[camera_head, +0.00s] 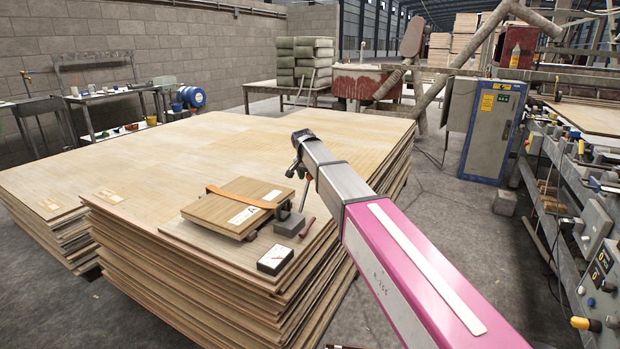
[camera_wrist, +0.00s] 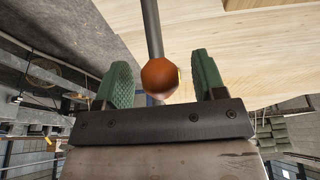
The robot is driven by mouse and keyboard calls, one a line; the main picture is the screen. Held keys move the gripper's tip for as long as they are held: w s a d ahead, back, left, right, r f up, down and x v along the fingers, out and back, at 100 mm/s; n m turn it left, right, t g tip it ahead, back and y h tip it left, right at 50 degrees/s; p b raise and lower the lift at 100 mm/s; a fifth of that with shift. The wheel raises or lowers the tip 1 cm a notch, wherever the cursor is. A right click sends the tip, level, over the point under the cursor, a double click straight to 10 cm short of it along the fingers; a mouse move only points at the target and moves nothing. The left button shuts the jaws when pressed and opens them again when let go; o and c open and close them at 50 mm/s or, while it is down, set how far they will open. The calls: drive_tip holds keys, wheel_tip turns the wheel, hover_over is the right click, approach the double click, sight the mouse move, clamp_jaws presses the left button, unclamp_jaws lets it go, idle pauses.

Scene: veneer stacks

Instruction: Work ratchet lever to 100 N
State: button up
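A strapped bundle of small boards (camera_head: 235,207) lies on the large veneer stack, with an orange strap (camera_head: 240,198) across it. A grey ratchet block (camera_head: 289,225) sits at the bundle's right end. A thin grey lever (camera_head: 304,194) rises from near it toward my gripper. In the wrist view an orange ball knob (camera_wrist: 160,78) on a grey rod (camera_wrist: 152,28) is between my gripper's green-padded fingers (camera_wrist: 163,82). The fingers are apart, with a gap on each side of the knob. My gripper (camera_head: 294,168) appears in the head view above the ratchet, its fingertips small and dark.
A white-faced gauge box (camera_head: 275,259) lies near the stack's front edge; its reading is too small to tell. A red-handled item (camera_head: 307,227) lies beside the ratchet. Another veneer stack (camera_head: 45,205) is at left. A control bench (camera_head: 590,190) stands at right, beyond open floor.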

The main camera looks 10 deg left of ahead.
drive_tip(key=shift+v, duration=3.55)
